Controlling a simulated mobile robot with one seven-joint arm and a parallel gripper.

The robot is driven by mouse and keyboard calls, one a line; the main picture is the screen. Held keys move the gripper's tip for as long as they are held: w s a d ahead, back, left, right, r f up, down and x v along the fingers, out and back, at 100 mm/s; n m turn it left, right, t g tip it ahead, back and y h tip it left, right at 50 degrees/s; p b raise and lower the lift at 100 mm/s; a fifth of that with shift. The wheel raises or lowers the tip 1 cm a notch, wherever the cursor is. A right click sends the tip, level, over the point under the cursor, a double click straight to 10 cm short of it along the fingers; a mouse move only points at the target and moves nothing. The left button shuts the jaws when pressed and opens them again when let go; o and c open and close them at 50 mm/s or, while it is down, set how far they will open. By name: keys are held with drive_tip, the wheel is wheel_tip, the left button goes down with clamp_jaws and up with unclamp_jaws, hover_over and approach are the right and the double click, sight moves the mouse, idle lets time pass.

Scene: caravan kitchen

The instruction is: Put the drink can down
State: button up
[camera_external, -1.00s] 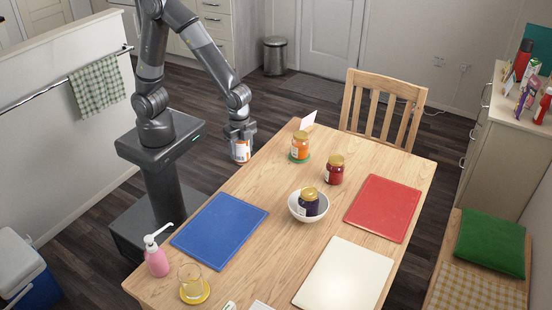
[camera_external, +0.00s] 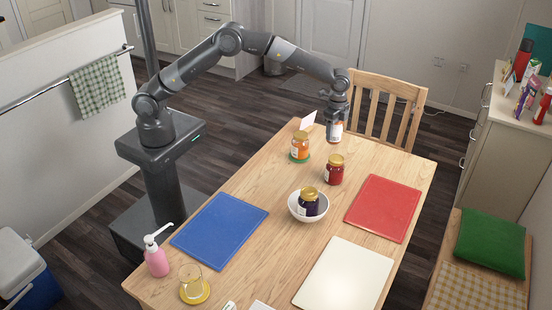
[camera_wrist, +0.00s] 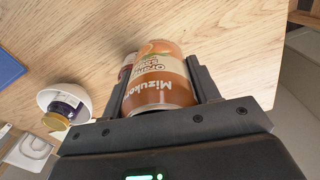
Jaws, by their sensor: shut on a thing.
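In the external view the can (camera_external: 335,132) hangs below the gripper at the far end of the wooden table (camera_external: 275,255), near the chair. Whether its base touches the table cannot be told. The can looks upright in the external view.
An orange jar (camera_external: 299,147) on a green coaster and a red jar (camera_external: 333,170) stand close by. A white bowl (camera_external: 296,211) holds a dark jar (camera_external: 308,201). A folded card (camera_external: 308,119) is left of the can. Red (camera_external: 383,208), blue (camera_external: 219,231) and white (camera_external: 343,275) boards lie flat.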

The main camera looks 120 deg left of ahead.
drive_tip(key=shift+w+a+f, duration=0.1)
drive_tip(key=shift+a+f, duration=1.8)
drive_tip(key=shift+a, duration=0.75)
drive_tip(key=shift+w+a+f, duration=0.1)
drive_tip(key=shift+a+f, duration=1.8)
drive_tip(key=shift+a, duration=0.8)
drive_tip(key=shift+a+f, duration=1.9)
drive_tip(key=shift+a, duration=0.75)
drive_tip(key=shift+f, duration=0.15)
drive_tip(key=o, duration=1.2)
wheel_tip(320, 180, up, 12)
drive_tip(key=shift+r, duration=0.15)
